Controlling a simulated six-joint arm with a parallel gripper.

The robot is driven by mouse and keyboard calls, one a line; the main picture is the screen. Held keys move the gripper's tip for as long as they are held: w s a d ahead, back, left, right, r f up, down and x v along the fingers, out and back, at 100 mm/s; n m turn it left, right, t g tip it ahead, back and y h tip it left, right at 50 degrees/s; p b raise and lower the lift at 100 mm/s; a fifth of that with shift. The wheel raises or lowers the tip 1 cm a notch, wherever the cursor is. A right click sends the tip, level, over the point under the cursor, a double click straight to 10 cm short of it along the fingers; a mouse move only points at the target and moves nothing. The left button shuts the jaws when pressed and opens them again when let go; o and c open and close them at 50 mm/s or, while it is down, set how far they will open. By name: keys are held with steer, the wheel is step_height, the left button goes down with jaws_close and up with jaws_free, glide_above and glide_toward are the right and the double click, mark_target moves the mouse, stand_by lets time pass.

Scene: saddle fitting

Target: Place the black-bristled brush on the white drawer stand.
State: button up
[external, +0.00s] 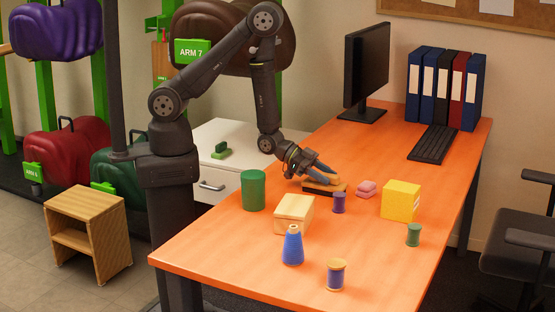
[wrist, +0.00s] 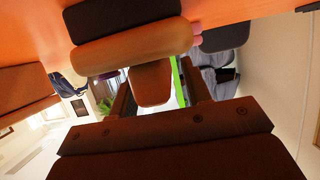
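The black-bristled brush (external: 326,188) lies on the orange table, its dark bristles down and its tan wooden back up. In the wrist view the brush (wrist: 130,46) shows its bristles at the top, with its wooden grip reaching between the fingers. My gripper (external: 324,172) is low over the brush, tilted down to the right. Its fingers (wrist: 160,90) stand apart on either side of the grip, with a visible gap on the right. The white drawer stand (external: 240,131) is left of the table, behind my arm; a small green object (external: 221,150) rests on it.
A purple spool (external: 339,203), a wooden box (external: 294,213) and a green cylinder (external: 253,190) stand near the brush. A pink item (external: 366,188) and a yellow box (external: 400,201) are to its right. The stand's top is mostly clear.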

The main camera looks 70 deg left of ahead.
jaws_close()
steer(key=shift+r, duration=0.15)
steer(key=shift+r, duration=0.5)
step_height(320, 180, up, 3)
steer(key=shift+s+d+r, duration=0.1)
steer(key=shift+r, duration=0.05)
steer(key=s+d+r, duration=0.5)
steer(key=s+r, duration=0.1)
steer(key=s, duration=0.4)
steer(key=n+t+y, duration=0.2)
steer(key=n, duration=0.1)
glide_above(324, 174)
steer(key=s+a, duration=0.2)
steer(key=shift+w+f, duration=0.1)
steer(key=shift+f, duration=0.4)
steer(key=w+a+f+n+t+y, duration=0.1)
steer(key=w+a, duration=0.5)
steer(key=a, duration=0.7)
steer(key=w+a+f+n+t+y, duration=0.1)
steer(key=w+a+f+n+y, duration=0.2)
steer(key=a, duration=1)
steer(key=w+n+y, duration=0.2)
steer(key=w+y, duration=0.1)
steer(key=shift+y, duration=0.3)
